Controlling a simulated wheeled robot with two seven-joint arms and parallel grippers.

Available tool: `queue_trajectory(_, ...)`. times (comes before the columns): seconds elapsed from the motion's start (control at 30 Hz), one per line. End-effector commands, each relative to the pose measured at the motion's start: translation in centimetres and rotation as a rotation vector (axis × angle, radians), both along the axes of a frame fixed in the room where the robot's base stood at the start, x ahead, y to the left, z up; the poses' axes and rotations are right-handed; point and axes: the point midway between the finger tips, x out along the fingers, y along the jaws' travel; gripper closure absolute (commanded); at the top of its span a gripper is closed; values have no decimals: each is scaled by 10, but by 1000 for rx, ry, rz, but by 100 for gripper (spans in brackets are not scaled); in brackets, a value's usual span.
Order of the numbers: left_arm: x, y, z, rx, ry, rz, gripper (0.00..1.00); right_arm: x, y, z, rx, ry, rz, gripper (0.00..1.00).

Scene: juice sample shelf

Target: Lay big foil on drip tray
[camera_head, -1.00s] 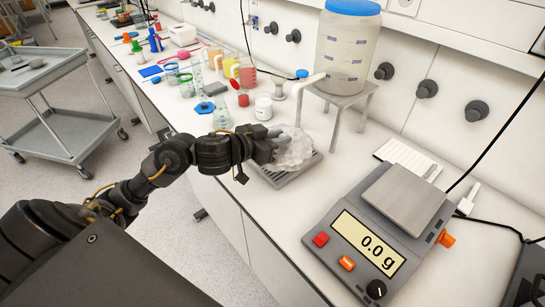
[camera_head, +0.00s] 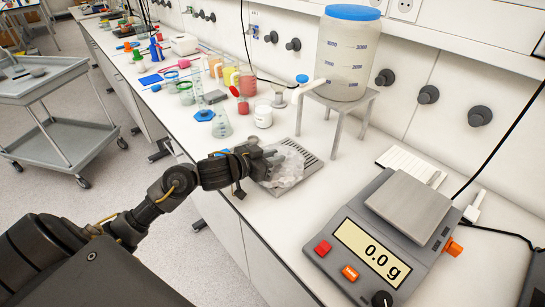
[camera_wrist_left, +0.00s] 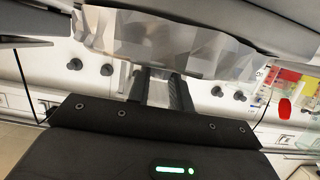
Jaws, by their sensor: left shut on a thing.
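The big foil (camera_head: 288,166) is a crumpled, pale silvery sheet in the head view. It lies over the near-left part of the grey slotted drip tray (camera_head: 311,160), whose far-right slots show bare. My left gripper (camera_head: 268,162) is shut on the foil at its left edge, low by the tray. In the left wrist view the foil (camera_wrist_left: 165,45) spans the top of the picture in front of the fingers. Whether the foil rests fully on the tray cannot be told. My right gripper is not in view.
A scale (camera_head: 385,235) reading 0.0 g stands to the right. A large clear tank (camera_head: 347,60) sits on a metal stand (camera_head: 337,110) behind the tray. A white jar (camera_head: 263,115) and a beaker (camera_head: 221,124) stand to the left.

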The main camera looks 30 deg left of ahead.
Motion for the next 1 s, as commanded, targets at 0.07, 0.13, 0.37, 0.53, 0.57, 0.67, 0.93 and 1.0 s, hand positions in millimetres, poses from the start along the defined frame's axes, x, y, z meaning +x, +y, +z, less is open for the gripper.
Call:
queue_trajectory(0.07, 0, 0, 0, 0, 0, 0, 100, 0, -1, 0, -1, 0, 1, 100)
queue_trajectory(0.13, 0, 0, -2, 0, 0, 0, 100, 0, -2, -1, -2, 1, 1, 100)
queue_trajectory(0.37, 0, 0, -2, 1, 0, 0, 57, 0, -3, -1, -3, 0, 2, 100)
queue_trajectory(0.53, 0, 0, -2, 1, 0, -1, 57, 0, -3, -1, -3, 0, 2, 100)
queue_trajectory(0.57, 0, 0, -2, 1, 0, -1, 57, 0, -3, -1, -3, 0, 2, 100)
queue_trajectory(0.67, 0, 0, 0, 1, -1, 0, 57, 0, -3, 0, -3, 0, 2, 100)
queue_trajectory(0.93, -36, 13, 11, 6, 1, -2, 57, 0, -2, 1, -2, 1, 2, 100)
queue_trajectory(1.0, -51, 18, 16, 6, 2, -3, 57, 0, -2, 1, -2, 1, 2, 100)
